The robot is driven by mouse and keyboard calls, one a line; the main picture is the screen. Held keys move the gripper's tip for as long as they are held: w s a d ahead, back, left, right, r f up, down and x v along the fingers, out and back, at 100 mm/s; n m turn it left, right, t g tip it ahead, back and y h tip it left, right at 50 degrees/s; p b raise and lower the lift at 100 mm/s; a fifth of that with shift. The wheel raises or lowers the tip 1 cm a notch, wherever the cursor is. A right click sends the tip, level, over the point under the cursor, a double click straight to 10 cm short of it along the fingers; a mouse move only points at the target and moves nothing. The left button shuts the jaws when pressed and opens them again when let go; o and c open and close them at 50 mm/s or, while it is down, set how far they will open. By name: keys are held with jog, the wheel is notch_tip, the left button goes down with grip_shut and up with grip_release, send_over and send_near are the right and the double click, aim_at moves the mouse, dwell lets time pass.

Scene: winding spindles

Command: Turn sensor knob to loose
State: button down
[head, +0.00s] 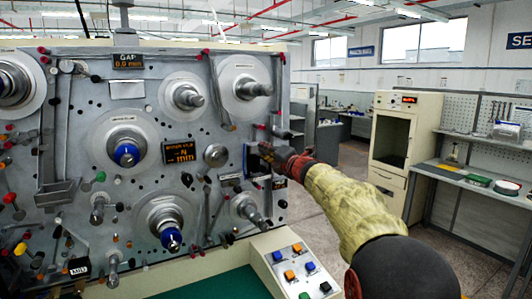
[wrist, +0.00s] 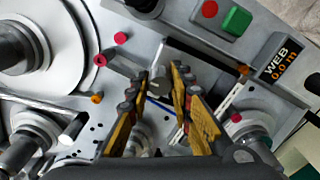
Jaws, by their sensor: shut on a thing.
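The sensor knob appears to be the small grey knob (wrist: 160,87) between my fingers in the wrist view; its loose and tight marks cannot be read. My gripper (wrist: 161,73) is shut on it, with one yellow-and-dark finger on each side. In the head view my gripper (head: 268,151) is at the right edge of the grey machine panel (head: 75,135), where the hand hides the knob. A black display with orange text (head: 180,153) sits mid-panel, left of my gripper.
Spindles with round plates, such as the upper right one (head: 243,80), stick out around my gripper. A WEB display (wrist: 283,62) and a green button (wrist: 235,20) are close by in the wrist view. A button box (head: 295,268) stands below. The aisle at right is open.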

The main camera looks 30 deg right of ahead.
jog(key=c, duration=2)
grip_release()
jog(key=shift+f, duration=0.25)
jog(key=o, duration=0.4)
jog(key=shift+r, duration=0.15)
jog(key=s, duration=1.2)
jog(key=shift+d, duration=0.15)
